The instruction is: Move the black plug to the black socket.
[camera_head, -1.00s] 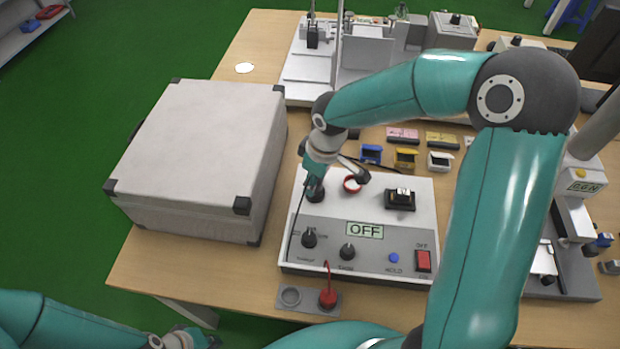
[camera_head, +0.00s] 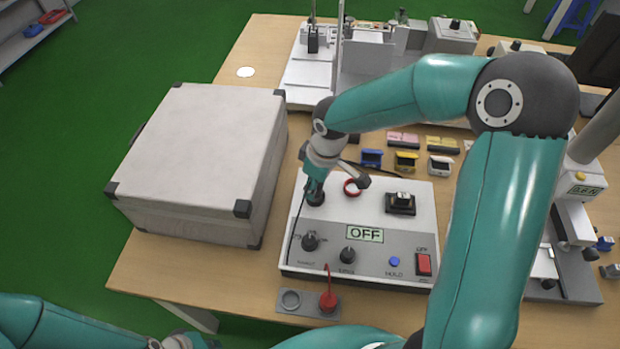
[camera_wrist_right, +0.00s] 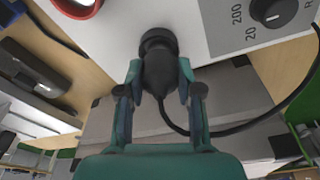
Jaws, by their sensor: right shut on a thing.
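My right gripper (camera_head: 314,187) is over the upper left of the white test box (camera_head: 365,202), at the black socket (camera_head: 316,200). In the right wrist view, its two fingers (camera_wrist_right: 160,90) are shut on the black plug (camera_wrist_right: 160,70), one on each side. The plug's front end meets the dark ring of the black socket (camera_wrist_right: 158,38); how deep it sits I cannot tell. The plug's black cable (camera_wrist_right: 235,130) curves away to the right in that view. My left gripper (camera_head: 188,342) shows only partly at the bottom edge; its fingers are unclear.
A red-rimmed socket (camera_head: 352,187) is right of the black one. A red plug (camera_head: 328,301) sits in a grey holder (camera_head: 307,308) with an empty ring. The box's display (camera_head: 364,235) reads OFF. A large grey case (camera_head: 200,150) stands close on the left.

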